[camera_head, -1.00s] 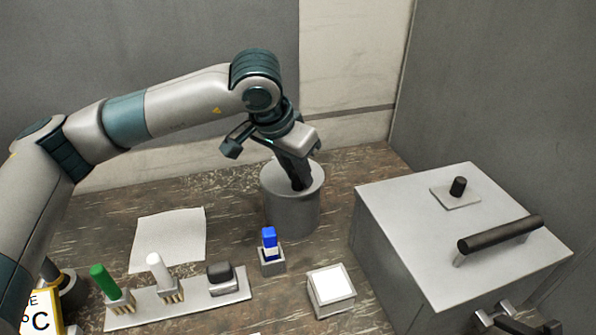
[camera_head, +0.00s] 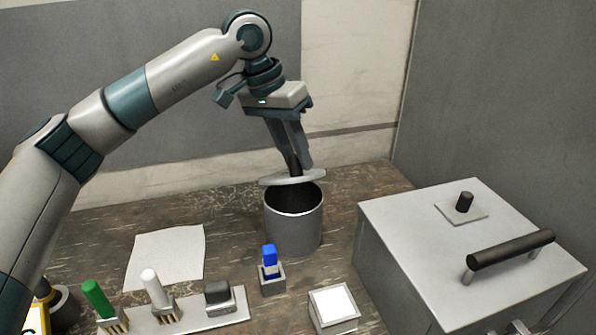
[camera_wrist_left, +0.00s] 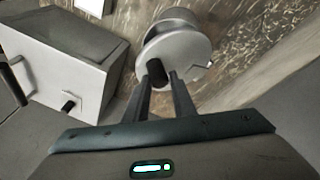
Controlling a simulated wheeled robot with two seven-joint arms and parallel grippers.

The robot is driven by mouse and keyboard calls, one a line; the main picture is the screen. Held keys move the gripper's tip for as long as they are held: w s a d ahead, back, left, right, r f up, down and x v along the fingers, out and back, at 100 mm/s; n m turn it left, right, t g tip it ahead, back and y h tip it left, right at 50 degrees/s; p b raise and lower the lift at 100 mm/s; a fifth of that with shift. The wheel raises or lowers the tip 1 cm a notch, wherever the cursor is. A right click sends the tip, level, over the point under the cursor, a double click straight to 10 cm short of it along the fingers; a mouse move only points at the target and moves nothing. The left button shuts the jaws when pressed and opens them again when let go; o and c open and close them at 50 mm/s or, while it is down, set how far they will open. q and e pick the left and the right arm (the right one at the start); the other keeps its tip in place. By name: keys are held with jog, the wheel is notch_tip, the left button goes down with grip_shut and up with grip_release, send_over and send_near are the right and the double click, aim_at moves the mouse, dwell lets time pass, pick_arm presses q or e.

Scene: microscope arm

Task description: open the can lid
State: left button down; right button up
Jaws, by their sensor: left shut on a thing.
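The grey can (camera_head: 292,222) stands upright at the back middle of the table, and its dark open mouth shows. The light grey round lid (camera_head: 292,178) hangs just above the can's back rim, slightly tilted. My left gripper (camera_head: 295,168) points down and is shut on the lid's dark knob. In the left wrist view the gripper (camera_wrist_left: 165,78) holds the lid (camera_wrist_left: 183,52) by its knob, and the lid hides most of the can (camera_wrist_left: 176,17).
A grey box (camera_head: 440,240) with a dark bar handle stands right of the can. In front are a blue-topped piece in a holder (camera_head: 270,272), a white-topped block (camera_head: 334,306) and a tray (camera_head: 190,318) with brushes. A paper sheet (camera_head: 165,256) lies left.

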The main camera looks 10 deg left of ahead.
pick_arm(q)
jog(key=shift+w+a+r, duration=0.3)
jog(key=shift+w+r, duration=0.05)
jog(key=shift+w, duration=0.15)
jog(key=c, duration=1.8)
grip_release()
jog(key=shift+a, duration=0.1)
jog(key=shift+o, duration=1.2)
jog(key=shift+w+a+f, duration=0.1)
jog(key=shift+a+f, duration=0.05)
jog(key=shift+a, duration=0.05)
jog(key=shift+d, duration=0.15)
